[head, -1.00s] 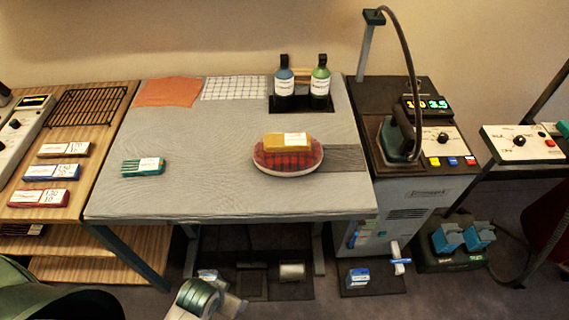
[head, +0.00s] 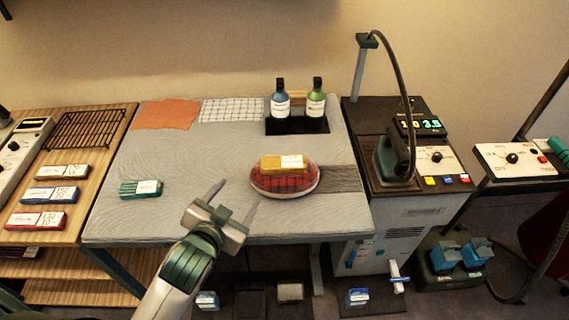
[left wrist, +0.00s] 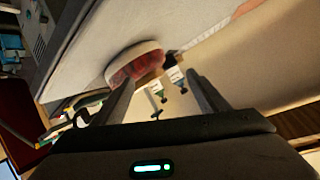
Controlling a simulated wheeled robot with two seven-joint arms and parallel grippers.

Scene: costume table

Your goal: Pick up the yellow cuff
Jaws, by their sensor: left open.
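The yellow cuff (head: 270,165), a folded bundle with a white label, lies on top of a round red plaid cushion (head: 285,183) on the grey table. My left gripper (head: 232,192) is open and empty over the table's front edge, to the left of the cushion and nearer to me, apart from the cuff. In the left wrist view, the cushion (left wrist: 128,66) shows beyond and between the open fingers, tilted in the picture; the cuff is hard to make out there. My right gripper is not in view.
A green labelled bundle (head: 141,189) lies at the table's left. A blue bottle (head: 280,102) and a green bottle (head: 315,104) stand in a dark holder behind the cushion. An iron (head: 392,160) stands on the unit at the right. The table's middle (head: 205,155) is clear.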

